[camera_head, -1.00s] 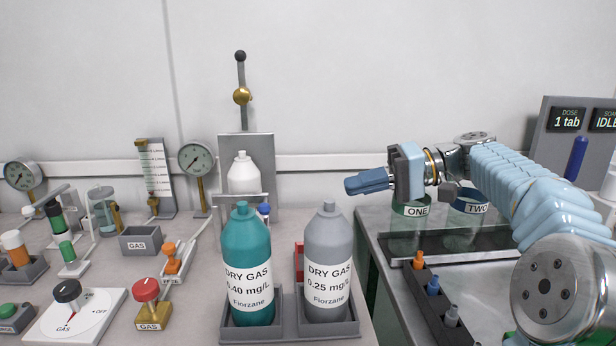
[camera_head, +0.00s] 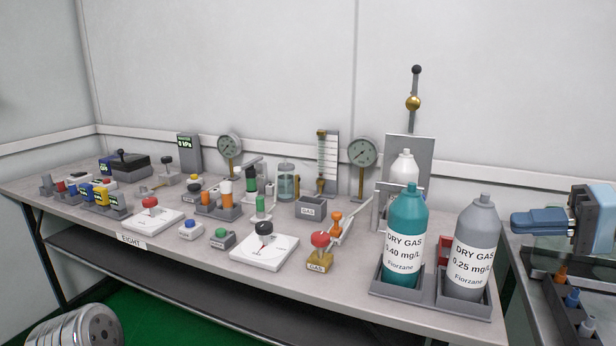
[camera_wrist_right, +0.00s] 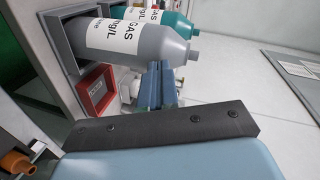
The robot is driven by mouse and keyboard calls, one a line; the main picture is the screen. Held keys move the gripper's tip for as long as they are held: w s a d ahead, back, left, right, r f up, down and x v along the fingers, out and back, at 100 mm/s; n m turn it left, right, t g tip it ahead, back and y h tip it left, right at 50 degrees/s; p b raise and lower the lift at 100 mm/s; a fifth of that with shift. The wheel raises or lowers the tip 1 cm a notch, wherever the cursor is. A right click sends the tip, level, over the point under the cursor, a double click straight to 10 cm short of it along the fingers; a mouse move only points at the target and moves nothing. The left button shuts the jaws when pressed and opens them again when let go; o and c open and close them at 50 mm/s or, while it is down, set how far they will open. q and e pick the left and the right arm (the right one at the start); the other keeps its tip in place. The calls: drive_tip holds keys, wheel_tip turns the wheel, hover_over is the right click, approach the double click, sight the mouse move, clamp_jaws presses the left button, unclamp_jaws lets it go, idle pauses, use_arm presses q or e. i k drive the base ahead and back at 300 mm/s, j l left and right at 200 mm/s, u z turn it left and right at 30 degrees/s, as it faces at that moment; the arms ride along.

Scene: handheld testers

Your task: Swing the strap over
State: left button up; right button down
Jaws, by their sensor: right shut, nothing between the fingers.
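A white bottle (camera_head: 404,167) stands against an upright grey plate (camera_head: 425,150) at the back right of the bench. A grey bar (camera_head: 382,190) crosses low in front of it, which may be the strap; the teal bottle hides much of it. A lever with a brass ball (camera_head: 413,103) rises above the plate. My right gripper (camera_head: 514,222) is shut and empty, to the right of the grey bottle and apart from it. Its blue fingers also show in the right wrist view (camera_wrist_right: 160,82), near the bottle necks. My left gripper is out of view.
A teal gas bottle (camera_head: 404,225) and a grey gas bottle (camera_head: 476,230) stand in trays at the bench's front right, before the plate. A red box (camera_wrist_right: 96,90) sits beside the grey bottle. Gauges (camera_head: 362,152), knobs and small testers crowd the bench leftward.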

sight(380, 186)
drive_tip(key=k+j, duration=0.35)
drive_tip(key=k, duration=0.15)
drive_tip(key=k+j, duration=0.35)
drive_tip(key=k, duration=0.1)
